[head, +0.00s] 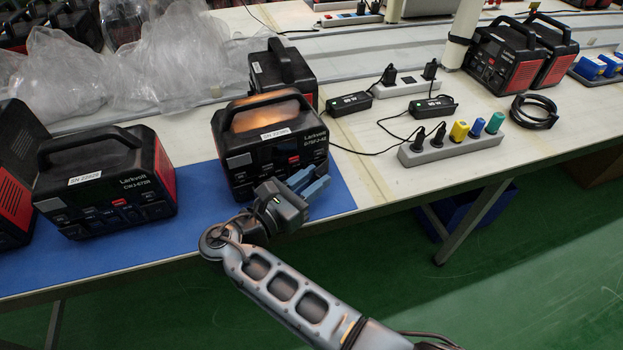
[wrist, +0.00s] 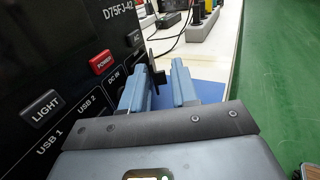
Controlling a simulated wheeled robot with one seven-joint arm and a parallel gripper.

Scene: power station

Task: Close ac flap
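The black power station (head: 272,148) with a carry handle stands on the blue mat, its front panel facing me. My gripper (head: 308,183) is close in front of the right part of that panel. In the wrist view the panel (wrist: 62,60) fills the left side, with a red POWER button (wrist: 103,63) and AC, LIGHT, USB and DC IN labels. A thin dark flap (wrist: 152,56) sticks out from the panel near the AC label, just beyond my fingertips. My two blue fingers (wrist: 161,76) are apart with nothing clearly held. Whether a finger touches the flap cannot be told.
A second power station (head: 110,185) stands to the left, another (head: 283,70) behind. A grey power strip (head: 450,146) with several plugs and adapters lies to the right. The blue mat (head: 335,197) shows bare at the front right, near the table edge.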

